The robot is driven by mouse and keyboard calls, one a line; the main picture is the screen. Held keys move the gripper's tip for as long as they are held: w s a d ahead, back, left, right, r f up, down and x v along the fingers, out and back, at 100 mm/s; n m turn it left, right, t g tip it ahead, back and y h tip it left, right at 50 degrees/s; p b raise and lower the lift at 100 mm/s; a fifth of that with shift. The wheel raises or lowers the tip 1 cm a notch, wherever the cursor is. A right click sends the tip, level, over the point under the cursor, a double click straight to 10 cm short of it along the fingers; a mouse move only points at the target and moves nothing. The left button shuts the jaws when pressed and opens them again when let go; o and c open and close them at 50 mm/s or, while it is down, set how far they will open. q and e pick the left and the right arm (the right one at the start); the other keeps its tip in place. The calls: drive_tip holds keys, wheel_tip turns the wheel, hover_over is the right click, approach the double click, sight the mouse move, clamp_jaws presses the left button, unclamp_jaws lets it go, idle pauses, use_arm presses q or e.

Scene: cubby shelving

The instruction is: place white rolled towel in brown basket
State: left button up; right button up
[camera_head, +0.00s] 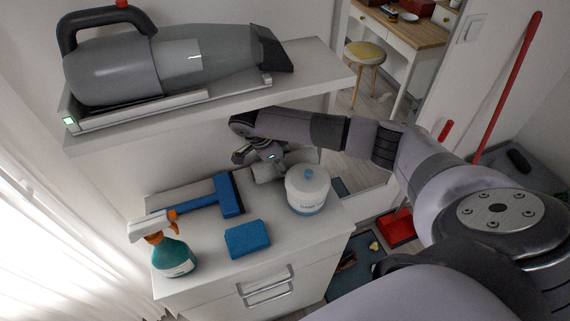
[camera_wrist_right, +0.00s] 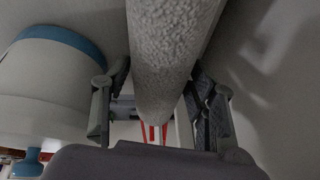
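In the wrist view a white rolled towel (camera_wrist_right: 165,50) with a fuzzy surface runs down from the top edge between the two fingers of my right gripper (camera_wrist_right: 160,92). The fingertips press close on both its sides, and the gripper looks shut on it. In the head view my right gripper (camera_head: 255,153) is at the back of the lower counter, behind the white canister. A short pale stub of the towel (camera_head: 268,171) shows below it there. I see no brown basket in either view. My left gripper is not in view.
The white canister (camera_head: 308,190) with a blue knob stands close beside the right gripper. A blue-headed brush (camera_head: 226,195), a blue sponge (camera_head: 247,238) and a spray bottle (camera_head: 173,256) are on the counter (camera_head: 210,262). A shelf (camera_head: 318,72) with a handheld vacuum (camera_head: 175,62) overhangs the back.

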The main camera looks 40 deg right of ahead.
drive_tip(key=c, duration=0.8)
